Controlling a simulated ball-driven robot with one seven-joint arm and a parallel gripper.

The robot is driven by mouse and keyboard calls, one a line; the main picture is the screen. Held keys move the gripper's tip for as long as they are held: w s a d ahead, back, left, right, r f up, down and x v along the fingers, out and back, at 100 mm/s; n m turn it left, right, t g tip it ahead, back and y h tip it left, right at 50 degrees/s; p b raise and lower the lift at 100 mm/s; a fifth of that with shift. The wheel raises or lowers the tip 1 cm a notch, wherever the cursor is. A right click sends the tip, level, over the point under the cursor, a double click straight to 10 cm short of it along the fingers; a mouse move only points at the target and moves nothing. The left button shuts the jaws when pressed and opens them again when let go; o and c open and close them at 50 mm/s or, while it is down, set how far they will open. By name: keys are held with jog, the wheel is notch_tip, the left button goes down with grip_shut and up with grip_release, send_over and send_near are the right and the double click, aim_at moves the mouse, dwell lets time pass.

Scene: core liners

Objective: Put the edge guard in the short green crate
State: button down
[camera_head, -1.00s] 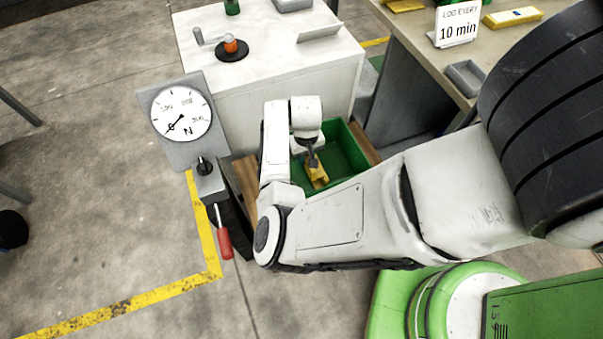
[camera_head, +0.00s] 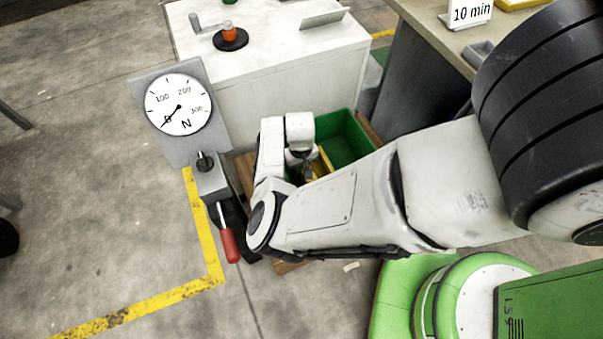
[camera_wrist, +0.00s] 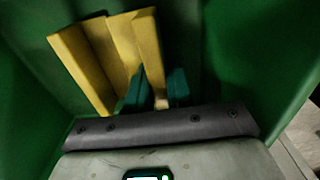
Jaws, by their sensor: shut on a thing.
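The edge guard is a yellow, folded strip (camera_wrist: 98,62), seen in the wrist view running up and left from my fingers. My gripper (camera_wrist: 156,92) has its teal fingertips shut on one side of it. In the head view my gripper (camera_head: 309,174) and the guard (camera_head: 323,161) are down within the crate's outline, largely hidden by my arm. I cannot tell whether the guard touches the crate floor.
A white cabinet (camera_head: 285,92) stands behind the crate, with a crank (camera_head: 229,37) on top. A dial gauge (camera_head: 178,105) and a red-handled lever (camera_head: 229,244) are at left, close to my elbow. A workbench (camera_head: 428,35) is at upper right. Open floor lies at left.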

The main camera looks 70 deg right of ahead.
aim_at(301, 173)
jog(key=shift+f+b, duration=0.4)
jog(key=shift+f, duration=1.1)
jog(key=shift+f, duration=0.15)
jog(key=c, duration=1)
grip_release()
